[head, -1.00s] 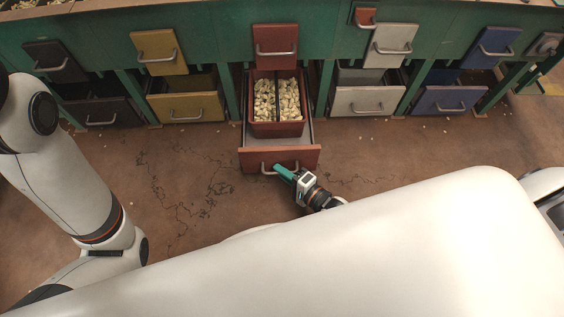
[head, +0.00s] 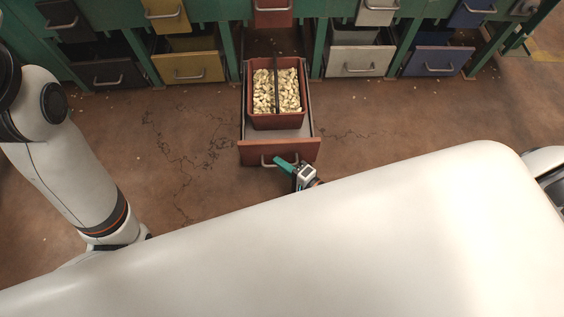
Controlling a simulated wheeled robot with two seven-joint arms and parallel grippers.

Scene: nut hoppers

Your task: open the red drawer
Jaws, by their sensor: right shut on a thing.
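The red drawer (head: 258,152) is pulled well out from under the green bench, in the middle of the head view. Its grey handle (head: 268,161) is on the front panel. A red bin (head: 291,121) with a divider, filled with pale nuts, sits inside the drawer. My right gripper (head: 283,162) is at the handle, shut on it; the fingertips' exact contact is small in the picture. My left arm comes in at the left, and its gripper is out of view.
Yellow (head: 190,68), black (head: 107,75), white (head: 357,61) and blue (head: 438,62) drawers stand under the green bench on both sides. The brown floor around the red drawer is clear, with cracks and a few scattered bits.

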